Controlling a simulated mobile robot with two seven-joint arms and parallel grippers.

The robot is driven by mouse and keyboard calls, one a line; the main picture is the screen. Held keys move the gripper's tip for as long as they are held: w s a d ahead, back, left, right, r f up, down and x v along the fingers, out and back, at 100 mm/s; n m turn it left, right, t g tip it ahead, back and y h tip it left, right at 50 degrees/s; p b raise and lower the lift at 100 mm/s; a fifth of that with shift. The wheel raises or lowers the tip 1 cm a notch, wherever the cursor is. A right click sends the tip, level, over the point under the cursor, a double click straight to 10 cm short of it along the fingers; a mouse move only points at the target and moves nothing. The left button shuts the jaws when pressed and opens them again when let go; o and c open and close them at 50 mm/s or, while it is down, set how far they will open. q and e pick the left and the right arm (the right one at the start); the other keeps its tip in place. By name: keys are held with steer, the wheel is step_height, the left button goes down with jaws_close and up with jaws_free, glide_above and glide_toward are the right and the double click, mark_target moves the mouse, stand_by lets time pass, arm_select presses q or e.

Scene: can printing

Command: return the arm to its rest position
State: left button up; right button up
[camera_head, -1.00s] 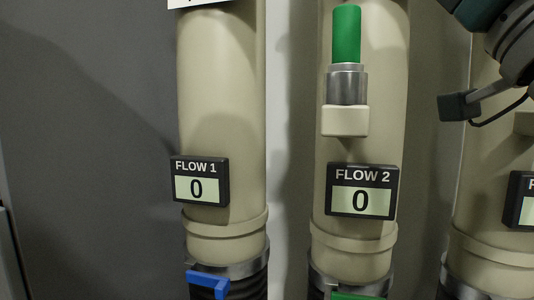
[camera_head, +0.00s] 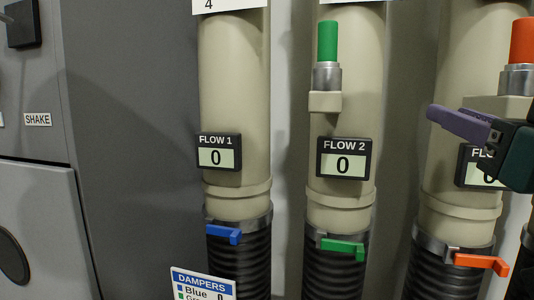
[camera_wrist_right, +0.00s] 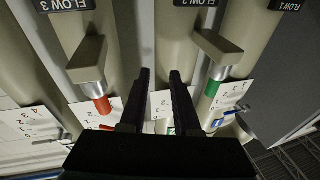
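My right gripper (camera_head: 436,116) shows at the right edge of the head view, in front of the third pipe. It partly hides that pipe's flow display (camera_head: 469,172). In the right wrist view its two dark fingers (camera_wrist_right: 161,78) stand parallel with a gap between them and hold nothing. The gripper appears apart from the pipes. My left gripper is not in view.
Beige pipes stand side by side; FLOW 1 (camera_head: 218,152) and FLOW 2 (camera_head: 344,158) both read 0. Green (camera_head: 328,42) and red (camera_head: 523,42) plungers stick up on brackets. Blue (camera_head: 224,234), green (camera_head: 343,247) and orange (camera_head: 482,263) handles sit below. A grey cabinet (camera_head: 130,120) fills the left.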

steer(key=s+f+g, duration=0.4)
steer(key=s+f, duration=0.1)
steer(key=f, duration=0.4)
steer(key=s+f+g, duration=0.4)
steer(key=f+g, duration=0.1)
steer(key=f, duration=0.4)
steer(key=s+a+f+n+g+y, duration=0.1)
steer(key=s+f+n+g, duration=0.1)
steer(key=s+f+g, duration=0.45)
steer(key=s+a+f+n+g, duration=0.1)
steer(key=s+f+n, duration=0.15)
steer(key=s, duration=0.75)
step_height(320, 180, up, 20)
steer(key=w+m+p, duration=0.1)
steer(key=p, duration=1.9)
steer(key=shift+d+r, duration=0.2)
